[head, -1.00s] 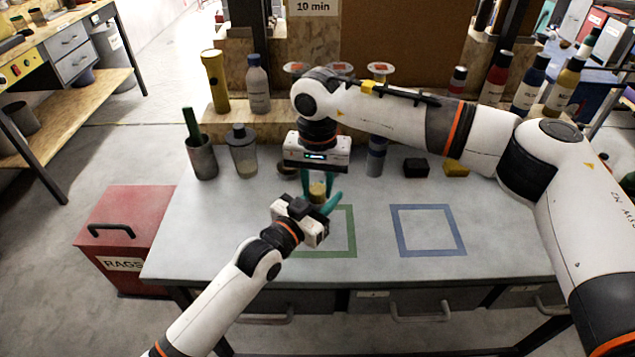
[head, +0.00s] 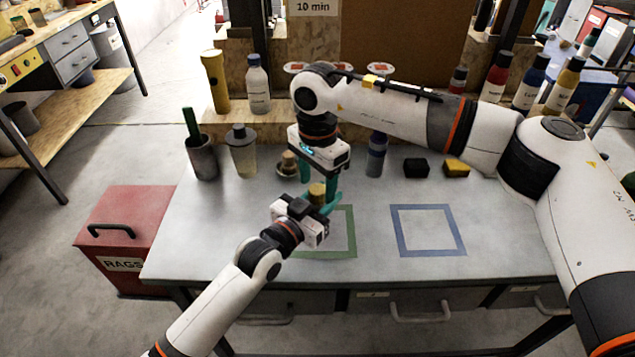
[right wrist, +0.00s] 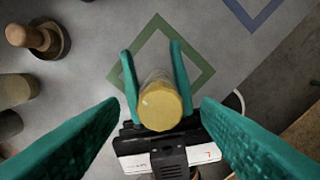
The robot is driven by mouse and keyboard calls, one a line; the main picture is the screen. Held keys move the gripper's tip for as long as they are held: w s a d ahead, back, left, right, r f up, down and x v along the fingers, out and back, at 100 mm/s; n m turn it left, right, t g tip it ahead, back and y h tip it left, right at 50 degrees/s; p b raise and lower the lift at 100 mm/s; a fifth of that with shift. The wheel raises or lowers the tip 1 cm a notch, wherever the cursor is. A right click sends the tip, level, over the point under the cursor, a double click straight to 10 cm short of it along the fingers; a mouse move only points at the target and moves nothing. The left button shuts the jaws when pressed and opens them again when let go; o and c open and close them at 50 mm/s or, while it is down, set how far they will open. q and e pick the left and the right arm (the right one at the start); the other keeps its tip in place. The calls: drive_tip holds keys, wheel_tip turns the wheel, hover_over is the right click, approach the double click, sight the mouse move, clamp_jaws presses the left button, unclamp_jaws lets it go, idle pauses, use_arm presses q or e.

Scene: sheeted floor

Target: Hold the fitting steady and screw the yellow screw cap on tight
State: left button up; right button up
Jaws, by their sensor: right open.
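The yellow screw cap (head: 317,190) sits on top of the fitting. In the right wrist view the cap (right wrist: 161,108) is seen from above and a pale part of the fitting (right wrist: 155,77) shows behind it. My left gripper (right wrist: 154,65) has its teal fingers on both sides of the fitting and appears shut on it, above the table. My right gripper (right wrist: 160,108) points down from above, its teal fingers open and apart on either side of the cap. Whether the cap's thread is fully seated cannot be seen.
A green square outline (head: 352,232) and a blue square outline (head: 428,230) mark the grey table. A small dish with a wooden knob (head: 288,166), a bottle (head: 376,155), a black block (head: 416,168) and a yellow block (head: 456,168) stand behind. The table's front right is clear.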

wheel_tip(320, 180, up, 11)
idle(0.3)
use_arm(q)
drive_tip(key=o, duration=1.2)
drive_tip(key=shift+s+a, duration=0.1)
